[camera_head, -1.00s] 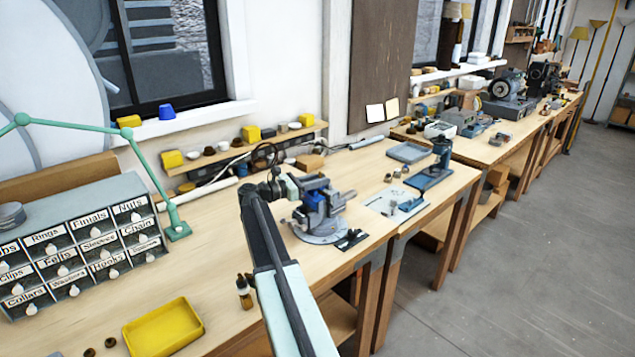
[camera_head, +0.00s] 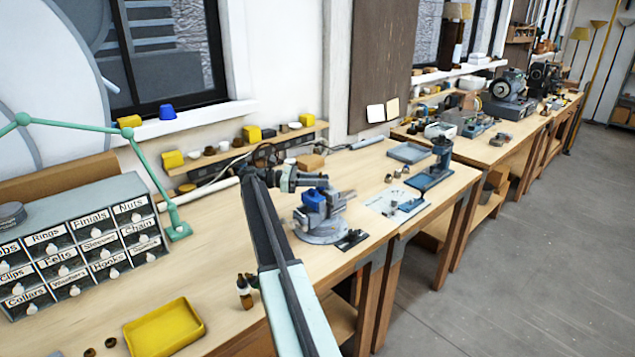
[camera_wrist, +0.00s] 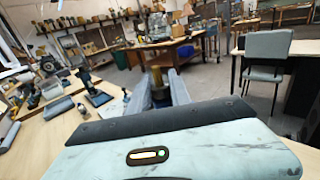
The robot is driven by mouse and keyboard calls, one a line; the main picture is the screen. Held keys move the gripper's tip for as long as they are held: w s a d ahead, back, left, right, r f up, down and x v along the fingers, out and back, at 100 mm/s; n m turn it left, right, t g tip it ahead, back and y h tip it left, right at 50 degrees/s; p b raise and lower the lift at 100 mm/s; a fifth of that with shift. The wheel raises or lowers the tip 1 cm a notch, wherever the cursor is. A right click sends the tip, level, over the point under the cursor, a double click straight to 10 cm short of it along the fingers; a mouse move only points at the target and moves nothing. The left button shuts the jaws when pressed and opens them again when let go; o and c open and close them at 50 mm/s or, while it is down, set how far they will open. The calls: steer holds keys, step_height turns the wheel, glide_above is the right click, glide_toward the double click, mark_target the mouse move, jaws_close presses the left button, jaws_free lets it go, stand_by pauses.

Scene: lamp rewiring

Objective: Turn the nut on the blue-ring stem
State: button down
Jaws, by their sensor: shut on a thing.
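The grey vise (camera_head: 322,222) stands on its round base on the near bench, with a blue part (camera_head: 313,199) at its top. My gripper (camera_head: 324,181) is just above and behind the vise in the head view. In the wrist view, my gripper (camera_wrist: 160,91) is shut on a small dark brass-coloured thing (camera_wrist: 159,97), which may be the nut. I cannot make out the blue-ring stem or its threads. My gripper and arm hide part of the bench behind the vise.
A yellow tray (camera_head: 163,327) and a small dropper bottle (camera_head: 244,293) stand near the front edge. A labelled drawer cabinet (camera_head: 80,245) is at the left. Bare bench lies between cabinet and vise.

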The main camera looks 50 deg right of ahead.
steer(key=shift+r, duration=0.1)
steer(key=c, duration=1.2)
jaws_free()
steer(key=shift+s, duration=0.1)
